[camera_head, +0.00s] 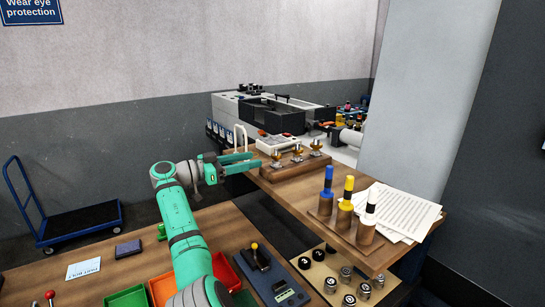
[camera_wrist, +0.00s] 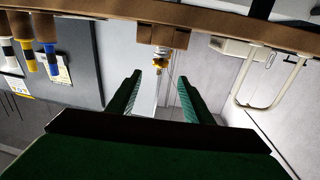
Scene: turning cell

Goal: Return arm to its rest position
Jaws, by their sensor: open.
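My green arm reaches up and to the back from the lower middle of the head view. My gripper (camera_head: 240,163) is at its end, level with the left edge of the raised wooden shelf (camera_head: 290,190), with its fingers pointing right. In the wrist view my gripper (camera_wrist: 160,92) has its two fingers well apart, with nothing between them. A brass-coloured fitting (camera_wrist: 162,60) shows beyond the fingertips, apart from them. In the head view, several such fittings (camera_head: 297,151) stand on a wooden block (camera_head: 293,165) on the shelf, close to the fingers.
Blue, yellow and white-topped handled tools (camera_head: 346,205) stand on the shelf beside papers (camera_head: 400,212). A looped handle (camera_head: 240,137) rises behind my gripper. The lower bench (camera_head: 120,257) holds coloured bins (camera_head: 228,271) and a grey device (camera_head: 275,280). A blue cart (camera_head: 82,222) stands left.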

